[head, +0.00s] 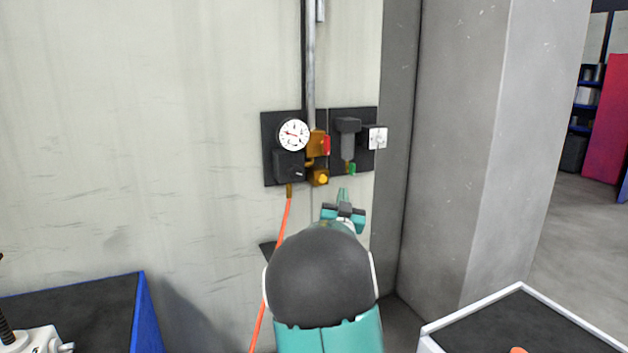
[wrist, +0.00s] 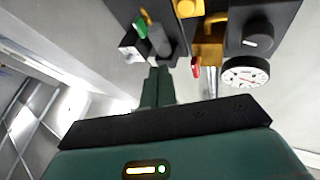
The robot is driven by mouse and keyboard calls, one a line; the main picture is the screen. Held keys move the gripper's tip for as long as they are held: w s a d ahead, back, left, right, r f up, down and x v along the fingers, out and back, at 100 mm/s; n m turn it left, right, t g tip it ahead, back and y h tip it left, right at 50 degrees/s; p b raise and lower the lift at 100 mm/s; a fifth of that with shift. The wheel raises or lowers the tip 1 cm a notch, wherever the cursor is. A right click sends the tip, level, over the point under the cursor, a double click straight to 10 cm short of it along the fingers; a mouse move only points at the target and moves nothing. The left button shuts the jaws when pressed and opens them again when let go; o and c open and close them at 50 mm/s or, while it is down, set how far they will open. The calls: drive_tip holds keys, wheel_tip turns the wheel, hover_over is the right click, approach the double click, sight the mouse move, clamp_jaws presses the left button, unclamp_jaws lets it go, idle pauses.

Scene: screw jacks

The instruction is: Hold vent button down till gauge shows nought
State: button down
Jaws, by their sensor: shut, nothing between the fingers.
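A round white gauge (head: 293,134) sits on a dark wall panel; its red needle lies across the dial, but the numbers are too small to read. It also shows in the wrist view (wrist: 245,72), where the panel appears upside down. Below it to the right, a brass block carries a yellow button (head: 321,178), which looks like the vent button; the wrist view shows it at the top edge (wrist: 186,8). My gripper (head: 342,195) is shut and empty, below and right of the button in the head view, apart from it. Its closed fingers (wrist: 158,84) point toward the panel.
A red-handled valve (head: 325,145), a filter bowl with a green tip (head: 351,168) and a white square fitting (head: 377,138) crowd the panel. An orange hose (head: 285,225) hangs below. A grey pillar (head: 450,150) stands right; a blue-edged bench (head: 75,310) and a white-rimmed tray (head: 525,320) flank me.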

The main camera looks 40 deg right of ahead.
approach(326, 177)
drive_tip(key=shift+s+d+r+x, duration=0.1)
drive_tip(key=shift+s+x, duration=0.05)
drive_tip(key=shift+x, duration=0.75)
drive_tip(key=shift+s+d+r+x, duration=0.1)
drive_tip(key=shift+s+x, duration=0.05)
drive_tip(key=shift+x, duration=0.75)
drive_tip(key=shift+s+d+r+x, duration=0.1)
drive_tip(key=shift+s+x, duration=0.05)
drive_tip(key=shift+x, duration=0.7)
idle(0.4)
drive_tip(key=shift+w+d, duration=0.1)
drive_tip(key=shift+w, duration=0.35)
drive_tip(key=shift+w+d, duration=0.1)
drive_tip(key=shift+w, duration=0.4)
idle(2.3)
drive_tip(key=shift+s, duration=0.15)
drive_tip(key=shift+s+a, duration=0.25)
drive_tip(key=shift+s, duration=0.5)
drive_tip(key=shift+s, duration=0.1)
